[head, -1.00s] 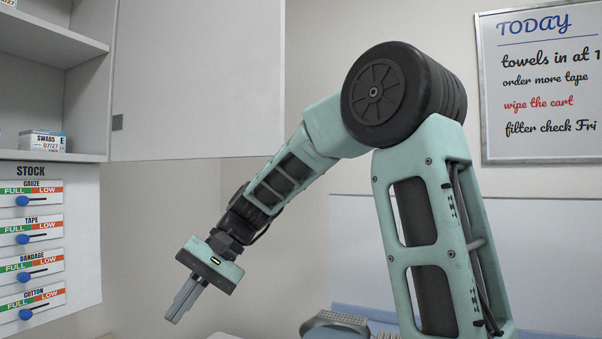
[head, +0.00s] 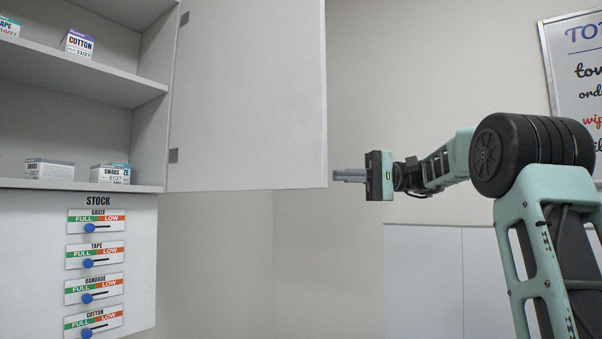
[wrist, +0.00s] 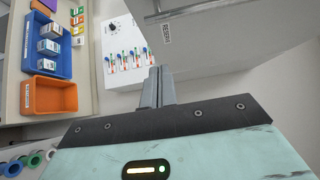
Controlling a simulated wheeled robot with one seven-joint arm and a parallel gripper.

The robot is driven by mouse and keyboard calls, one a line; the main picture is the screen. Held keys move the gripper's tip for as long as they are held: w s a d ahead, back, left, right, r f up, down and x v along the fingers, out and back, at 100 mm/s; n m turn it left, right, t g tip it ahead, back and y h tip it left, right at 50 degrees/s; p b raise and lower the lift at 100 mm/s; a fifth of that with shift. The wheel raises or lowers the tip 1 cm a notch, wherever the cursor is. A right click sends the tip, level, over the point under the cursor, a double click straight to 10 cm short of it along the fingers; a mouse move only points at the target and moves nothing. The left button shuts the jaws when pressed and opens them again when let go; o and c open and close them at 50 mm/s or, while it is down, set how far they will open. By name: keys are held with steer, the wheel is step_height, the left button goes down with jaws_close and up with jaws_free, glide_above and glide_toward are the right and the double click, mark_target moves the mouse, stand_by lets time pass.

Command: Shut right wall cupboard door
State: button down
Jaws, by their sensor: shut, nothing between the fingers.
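The right wall cupboard door (head: 250,100) is a plain pale panel. It stands swung wide open, hinged at its left edge on the open cupboard (head: 155,95). My gripper (head: 335,175) is shut and empty. In the head view it is just right of the door's free edge, near the bottom corner, with its fingers pointing left. A small gap shows between the fingertips and the door in that view; I cannot tell the depth. In the wrist view my shut fingers (wrist: 157,88) point up the picture, and the door (wrist: 225,40) fills the upper right.
The cupboard shelves hold small boxes, such as a cotton box (head: 79,43) and a swabs box (head: 110,174). A stock board (head: 95,260) with blue sliders is below. In the wrist view, a blue bin (wrist: 62,65) and an orange bin (wrist: 45,80) are at left.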

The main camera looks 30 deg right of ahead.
mark_target(297, 174)
steer(key=a+p, duration=0.1)
steer(key=a, duration=0.2)
steer(key=w+a+p, duration=0.1)
steer(key=a+p, duration=0.1)
steer(key=a, duration=0.2)
steer(key=w+a+p, duration=0.1)
steer(key=a, duration=0.3)
steer(key=shift+a, duration=0.25)
steer(key=shift+a+f, duration=0.1)
